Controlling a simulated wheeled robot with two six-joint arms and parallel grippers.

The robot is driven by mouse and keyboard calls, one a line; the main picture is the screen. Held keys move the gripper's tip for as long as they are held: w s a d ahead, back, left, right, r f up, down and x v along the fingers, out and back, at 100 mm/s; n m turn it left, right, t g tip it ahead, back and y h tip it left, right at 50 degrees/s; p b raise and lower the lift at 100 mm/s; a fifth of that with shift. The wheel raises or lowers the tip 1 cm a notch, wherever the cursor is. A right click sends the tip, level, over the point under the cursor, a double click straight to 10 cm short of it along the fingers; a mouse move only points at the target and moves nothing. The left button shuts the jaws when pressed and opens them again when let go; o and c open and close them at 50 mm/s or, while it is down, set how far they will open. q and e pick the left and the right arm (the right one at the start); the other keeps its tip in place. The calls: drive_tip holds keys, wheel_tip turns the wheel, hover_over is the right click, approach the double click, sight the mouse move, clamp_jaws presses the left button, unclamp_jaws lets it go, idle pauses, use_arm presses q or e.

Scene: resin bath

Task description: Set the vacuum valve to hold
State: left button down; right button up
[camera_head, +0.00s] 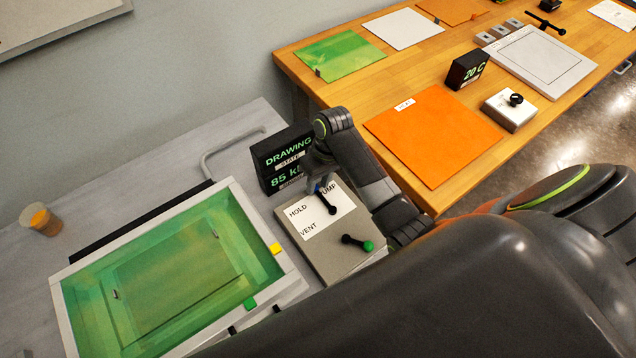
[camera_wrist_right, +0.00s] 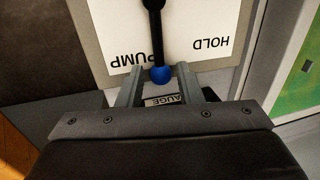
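The vacuum valve is a black lever (camera_head: 326,203) with a blue knob, on a white plate marked HOLD, PUMP and VENT (camera_head: 305,222). Its knob end lies beside the PUMP label, on the side toward HOLD. In the right wrist view the blue knob (camera_wrist_right: 161,75) sits between the fingertips of my right gripper (camera_wrist_right: 160,80), with small gaps showing on both sides. The gripper looks open around the knob. In the head view my right gripper (camera_head: 319,183) reaches down at the lever's far end, mostly hidden by its own wrist. My left gripper is not in view.
A display (camera_head: 287,158) reading DRAWING and 85 k stands behind the valve box. A second lever with a green knob (camera_head: 368,246) is on the same box. A green resin bath (camera_head: 62,272) lies to the left, with a cup (camera_head: 42,221) beyond. A wooden table (camera_head: 345,110) stands behind.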

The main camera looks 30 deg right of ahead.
drive_tip(key=shift+a+f, duration=0.1)
drive_tip(key=shift+f, duration=0.35)
drive_tip(key=shift+c, duration=0.3)
clamp_jaws()
drive_tip(key=shift+r, duration=0.1)
